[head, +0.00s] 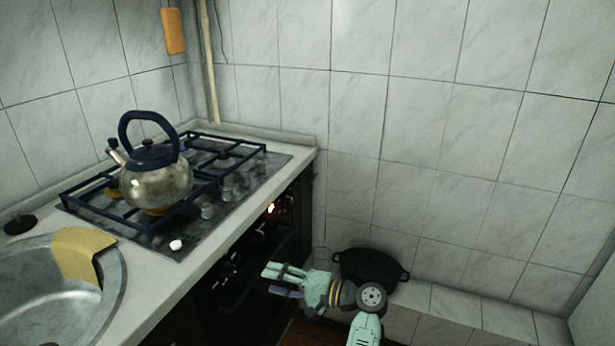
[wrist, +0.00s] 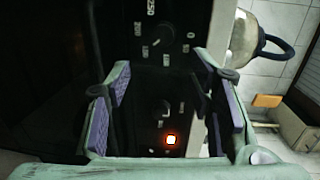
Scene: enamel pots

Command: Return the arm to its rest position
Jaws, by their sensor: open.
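My gripper (head: 277,280) is in front of the black oven front, below the counter edge, in the head view. It is pale green with purple finger pads. In the wrist view my gripper (wrist: 170,110) has its two fingers wide apart with nothing between them. Beyond the fingers are the dark oven panel (wrist: 155,70) with its knobs and a lit orange-red indicator (wrist: 171,139). My forearm bends down to the bottom edge of the head view.
A steel kettle (head: 157,186) with a dark blue handle stands on the gas stove (head: 205,215). A black pot (head: 370,262) sits low by the wall behind my arm. The sink (head: 50,305) has a yellow cloth (head: 76,256) over its rim. The right side looks open.

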